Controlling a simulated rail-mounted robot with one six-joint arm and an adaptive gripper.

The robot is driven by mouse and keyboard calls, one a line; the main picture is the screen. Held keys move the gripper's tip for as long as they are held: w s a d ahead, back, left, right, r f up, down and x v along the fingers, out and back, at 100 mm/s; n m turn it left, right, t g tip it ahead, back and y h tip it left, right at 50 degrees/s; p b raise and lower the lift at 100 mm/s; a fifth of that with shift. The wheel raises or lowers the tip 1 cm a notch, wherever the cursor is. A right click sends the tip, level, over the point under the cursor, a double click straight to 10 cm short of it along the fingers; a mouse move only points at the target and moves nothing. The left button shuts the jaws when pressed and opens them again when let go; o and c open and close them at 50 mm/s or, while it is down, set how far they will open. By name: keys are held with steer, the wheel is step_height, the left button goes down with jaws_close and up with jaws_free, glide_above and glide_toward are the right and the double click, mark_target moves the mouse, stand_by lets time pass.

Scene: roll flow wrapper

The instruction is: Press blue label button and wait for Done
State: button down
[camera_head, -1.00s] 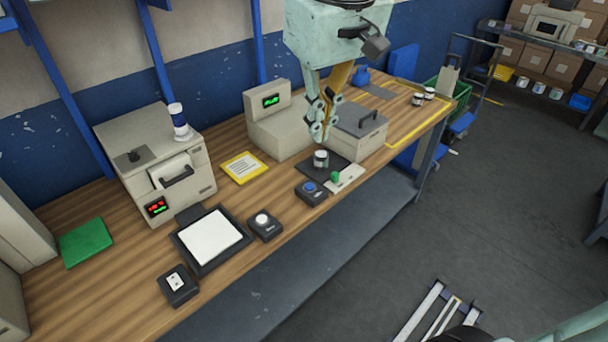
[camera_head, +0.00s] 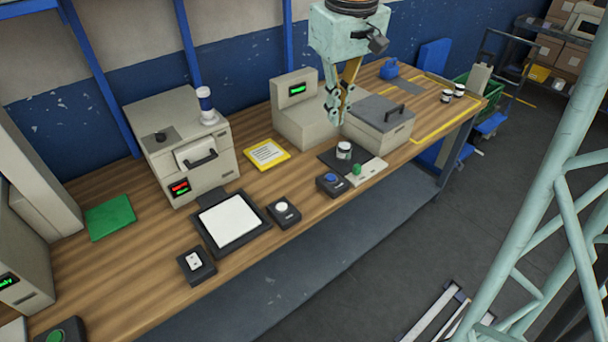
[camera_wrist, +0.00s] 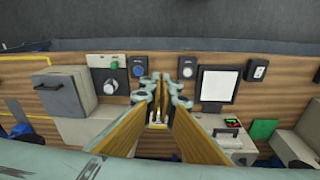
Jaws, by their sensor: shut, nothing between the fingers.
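The blue button (camera_head: 331,178) sits on a small dark box (camera_head: 333,190) at the bench's front edge, next to a pale panel with a green knob (camera_head: 357,169). In the wrist view the blue button (camera_wrist: 138,69) lies just left of my fingers. My gripper (camera_head: 333,119) is shut and empty, pointing down above the bench, apart from the button. A jar with a white lid (camera_head: 344,149) stands on a dark plate (camera_head: 329,158) behind the button. The beige machine (camera_head: 304,124) behind has a small screen (camera_head: 297,90) with green text, too small to read.
A grey lidded box (camera_head: 377,128) stands right of the jar. A white-button box (camera_head: 283,211), a white pad in a dark frame (camera_head: 230,220) and a switch box (camera_head: 196,265) lie to the left.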

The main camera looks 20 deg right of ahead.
steer(key=w+d+f, duration=0.3)
steer(key=w+f, duration=0.4)
steer(key=f, duration=0.1)
steer(key=n+g, duration=0.2)
glide_above(331, 178)
step_height(331, 178, down, 12)
steer(key=r, duration=0.1)
steer(key=shift+w+f, duration=0.2)
steer(key=shift+f, duration=0.05)
steer(key=shift+f, duration=0.2)
steer(key=shift+f+b, duration=0.4)
steer(key=shift+f, duration=6.4)
steer(key=shift+f, duration=0.1)
steer(key=shift+s+f+b, duration=0.1)
steer(key=shift+f+b, duration=0.5)
steer(key=shift+f, duration=0.25)
